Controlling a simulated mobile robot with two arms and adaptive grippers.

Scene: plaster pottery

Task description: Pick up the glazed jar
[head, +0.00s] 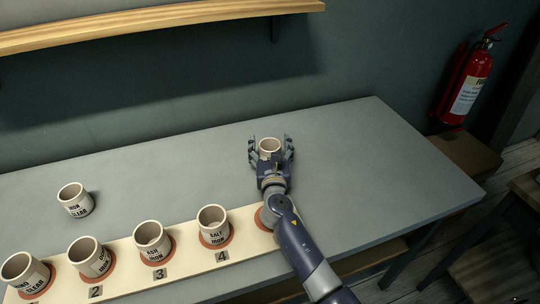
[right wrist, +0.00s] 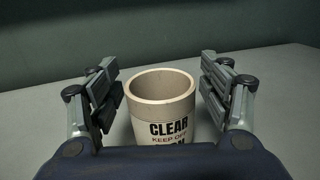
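A cream jar (head: 269,147) stands upright on the grey table, between the fingers of my right gripper (head: 270,143). In the right wrist view the jar (right wrist: 162,108) shows an empty-looking mouth and black lettering with "CLEAR" and "KEEP OFF"; its lower part is hidden by my gripper's body. The two fingers (right wrist: 163,88) stand open on either side of it, with small gaps to its wall. No glaze difference clearly tells which jar is the glazed one. My left gripper is not in view.
A pale board (head: 190,265) along the table's front holds several similar lettered jars on reddish discs, including one at number 4 (head: 212,221). Another jar (head: 75,199) stands alone behind the board at left. A wooden shelf (head: 150,20) hangs above. The table's right end is clear.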

